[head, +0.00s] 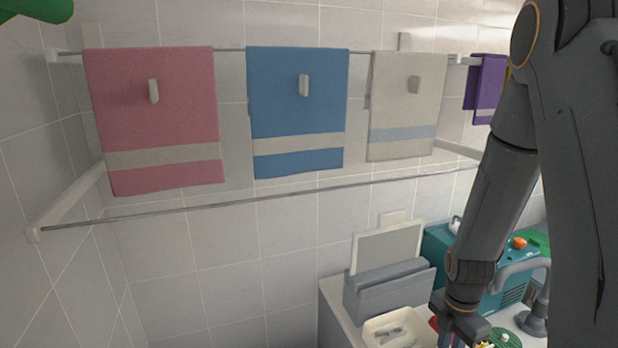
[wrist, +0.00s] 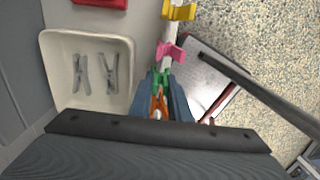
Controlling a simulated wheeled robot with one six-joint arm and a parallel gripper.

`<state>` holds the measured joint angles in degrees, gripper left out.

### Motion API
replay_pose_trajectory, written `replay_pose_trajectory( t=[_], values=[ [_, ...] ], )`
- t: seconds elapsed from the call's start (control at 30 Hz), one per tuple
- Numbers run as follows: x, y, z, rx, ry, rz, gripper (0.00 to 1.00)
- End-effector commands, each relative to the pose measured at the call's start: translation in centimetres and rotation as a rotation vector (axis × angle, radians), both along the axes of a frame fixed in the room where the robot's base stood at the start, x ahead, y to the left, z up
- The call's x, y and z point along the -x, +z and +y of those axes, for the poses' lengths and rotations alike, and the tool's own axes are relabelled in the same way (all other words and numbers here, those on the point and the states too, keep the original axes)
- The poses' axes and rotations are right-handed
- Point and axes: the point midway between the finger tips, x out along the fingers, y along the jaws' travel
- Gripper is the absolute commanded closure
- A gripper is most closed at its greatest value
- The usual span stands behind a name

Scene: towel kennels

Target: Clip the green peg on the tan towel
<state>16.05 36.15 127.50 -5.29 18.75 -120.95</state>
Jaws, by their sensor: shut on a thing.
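The tan towel (head: 403,110) is the pale beige one with a blue-grey band, third from the left on the upper rail in the head view. My gripper (head: 458,325) is low at the right, far below the towel, partly cut off by the bottom edge. In the wrist view its blue fingers (wrist: 162,84) are closed on the green peg (wrist: 157,78). An orange peg (wrist: 158,106) shows between the fingers, nearer the palm. The lower part of the green peg is hidden by the fingers.
A pink peg (wrist: 170,51) and a yellow peg (wrist: 179,12) sit along a white rail. A cream tray (wrist: 94,39) holds grey pegs. Pink (head: 150,120) and blue (head: 297,115) towels hang left; a purple towel (head: 488,85) hangs right. A lower bar (head: 260,200) is empty.

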Motion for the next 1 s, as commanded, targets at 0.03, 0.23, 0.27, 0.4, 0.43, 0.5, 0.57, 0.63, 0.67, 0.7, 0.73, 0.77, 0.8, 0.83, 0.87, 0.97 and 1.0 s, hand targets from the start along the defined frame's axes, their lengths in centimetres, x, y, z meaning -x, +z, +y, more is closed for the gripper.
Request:
replay_pose_trajectory(
  t=[0.03, 0.23, 0.27, 0.4, 0.43, 0.5, 0.57, 0.63, 0.67, 0.7, 0.73, 0.77, 0.8, 0.83, 0.87, 0.97, 1.0],
  values=[
    [0.0, 0.0, 0.0, 0.000, 0.000, 0.000, 1.00],
    [0.0, 0.4, 0.0, 0.000, 0.000, 0.000, 1.00],
    [0.0, 0.5, 0.0, 0.000, 0.000, 0.000, 1.00],
    [0.0, 1.4, 0.0, 0.000, 0.000, -0.001, 1.00],
    [0.0, 1.6, 0.0, 0.001, 0.000, -0.001, 1.00],
    [-0.1, 2.1, 0.0, 0.001, 0.000, -0.001, 1.00],
    [-0.1, 2.4, 0.0, 0.001, 0.000, -0.001, 1.00],
    [-0.1, 2.9, 0.1, 0.001, 0.000, -0.001, 1.00],
    [-0.1, 3.1, 0.1, 0.001, 0.000, -0.001, 1.00],
    [-0.1, 3.3, 0.1, 0.000, 0.000, -0.001, 1.00],
    [-0.1, 3.5, 0.1, 0.000, 0.000, -0.001, 1.00],
    [-0.1, 3.7, 0.1, 0.000, 0.000, 0.000, 1.00],
    [-0.1, 3.9, 0.1, 0.000, 0.000, 0.000, 1.00],
    [-0.1, 4.1, 0.1, 0.000, 0.000, 0.000, 1.00],
    [-0.1, 4.3, 0.1, 0.000, 0.000, 0.000, 1.00],
    [-0.2, 5.0, 0.1, 0.000, 0.000, 0.000, 1.00],
    [-0.2, 5.2, 0.1, 0.000, 0.000, 0.000, 1.00]
  ],
)
